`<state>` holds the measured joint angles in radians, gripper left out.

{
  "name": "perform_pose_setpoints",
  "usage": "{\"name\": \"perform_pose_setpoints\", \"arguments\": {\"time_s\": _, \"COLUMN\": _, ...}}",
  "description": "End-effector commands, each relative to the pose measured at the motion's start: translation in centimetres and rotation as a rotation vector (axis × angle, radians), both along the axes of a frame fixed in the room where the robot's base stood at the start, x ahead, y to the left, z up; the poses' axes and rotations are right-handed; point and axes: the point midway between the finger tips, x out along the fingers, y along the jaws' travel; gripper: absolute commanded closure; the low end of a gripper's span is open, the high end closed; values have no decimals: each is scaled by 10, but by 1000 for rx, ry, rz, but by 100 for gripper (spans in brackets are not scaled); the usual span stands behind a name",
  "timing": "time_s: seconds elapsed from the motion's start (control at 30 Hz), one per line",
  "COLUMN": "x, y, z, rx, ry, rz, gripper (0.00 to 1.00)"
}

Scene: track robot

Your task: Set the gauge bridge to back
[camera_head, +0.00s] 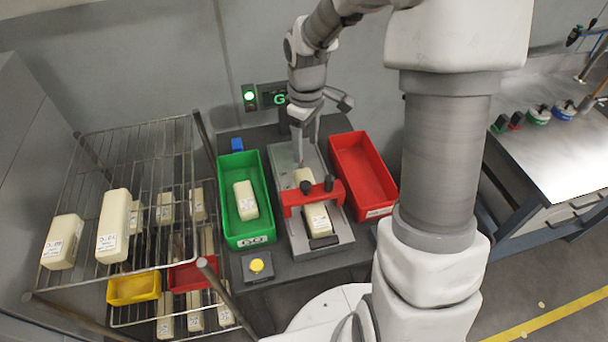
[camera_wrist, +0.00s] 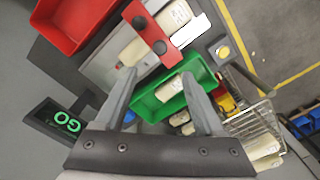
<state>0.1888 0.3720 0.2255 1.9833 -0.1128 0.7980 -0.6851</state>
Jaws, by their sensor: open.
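The gauge bridge (camera_head: 313,197) is a red crosspiece with two dark knobs. It spans a grey metal track (camera_head: 285,222) on the dark bench, around the track's middle. Cream block surface (camera_head: 318,217) with a label shows in front of it and more behind it; I cannot tell whether this is one block or two. The bridge also shows in the wrist view (camera_wrist: 152,32), beyond the fingertips. My gripper (camera_wrist: 156,76) is open and empty, pointing down over the back part of the track. In the head view my gripper (camera_head: 306,150) is behind the bridge, apart from it.
A green bin (camera_head: 228,175) with one cream block stands left of the track. An empty red bin (camera_head: 362,172) stands right. A yellow button (camera_head: 257,265) sits at front left. A lit GO sign (camera_head: 275,97) stands behind. A wire rack (camera_head: 150,130) with several blocks is far left.

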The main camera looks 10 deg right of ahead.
Motion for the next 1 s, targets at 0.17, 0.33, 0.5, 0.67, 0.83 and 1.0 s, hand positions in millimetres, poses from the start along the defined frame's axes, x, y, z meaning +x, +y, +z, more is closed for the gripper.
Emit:
{"name": "perform_pose_setpoints", "arguments": {"time_s": 0.17, "x": -1, "y": 1, "z": -41, "rx": 0, "ry": 7, "rz": 2, "gripper": 29}}
{"name": "perform_pose_setpoints", "arguments": {"time_s": 0.33, "x": -1, "y": 0, "z": -76, "rx": 0, "ry": 7, "rz": 1, "gripper": 29}}
{"name": "perform_pose_setpoints", "arguments": {"time_s": 0.5, "x": -1, "y": 0, "z": -107, "rx": -1, "ry": 5, "rz": 0, "gripper": 29}}
{"name": "perform_pose_setpoints", "arguments": {"time_s": 0.67, "x": -1, "y": 0, "z": -127, "rx": 0, "ry": 3, "rz": 1, "gripper": 29}}
{"name": "perform_pose_setpoints", "arguments": {"time_s": 0.83, "x": 0, "y": 0, "z": -139, "rx": -1, "ry": 1, "rz": 0, "gripper": 29}}
{"name": "perform_pose_setpoints", "arguments": {"time_s": 1.0, "x": 0, "y": 0, "z": -141, "rx": -1, "ry": -1, "rz": 0, "gripper": 29}}
